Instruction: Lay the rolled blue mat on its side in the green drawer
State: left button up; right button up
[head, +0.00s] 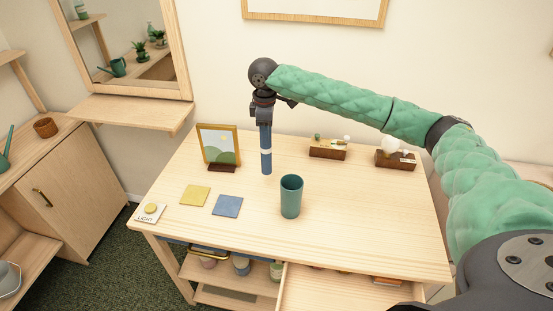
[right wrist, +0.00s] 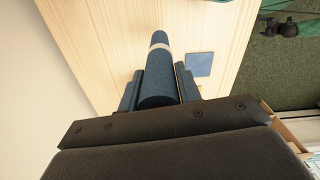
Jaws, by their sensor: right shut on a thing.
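The rolled blue mat (head: 266,138) is a slim dark-blue roll with a pale band, upright above the back middle of the table. My right gripper (head: 264,121) is shut on its upper part from above. In the right wrist view the mat (right wrist: 158,80) lies between the two fingers. I cannot tell whether its lower end touches the table. A pulled-out pale wooden drawer (head: 310,292) shows at the table's front; no green shows on it. My left gripper seems to be the small dark shape (right wrist: 270,28) at the upper right of the right wrist view; its jaws are unclear.
A teal cup (head: 291,197) stands in front of the mat. A framed picture (head: 219,146) is left of it; yellow (head: 195,196) and blue (head: 227,205) squares lie nearer. Two wooden blocks with small items (head: 327,149) (head: 396,159) stand at back right. The table's right front is clear.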

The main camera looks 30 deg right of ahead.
aim_at(266, 150)
pick_arm(q)
jog(key=shift+s+a+f+p, duration=0.3)
jog(key=shift+s+f+p, duration=0.2)
jog(key=shift+s, duration=0.15)
jog(key=shift+s+a+f+p, duration=0.35)
jog(key=shift+s+f, duration=0.1)
jog(key=shift+s, duration=0.15)
jog(key=shift+s+a+f+p, duration=0.25)
jog(key=shift+s+f+p, duration=0.25)
jog(key=shift+s, duration=0.15)
pick_arm(e)
jog(key=shift+f, duration=3.8)
jog(key=o, duration=1)
jog(key=shift+f, duration=0.1)
pick_arm(q)
jog(key=shift+s, duration=0.1)
jog(key=shift+f, duration=0.1)
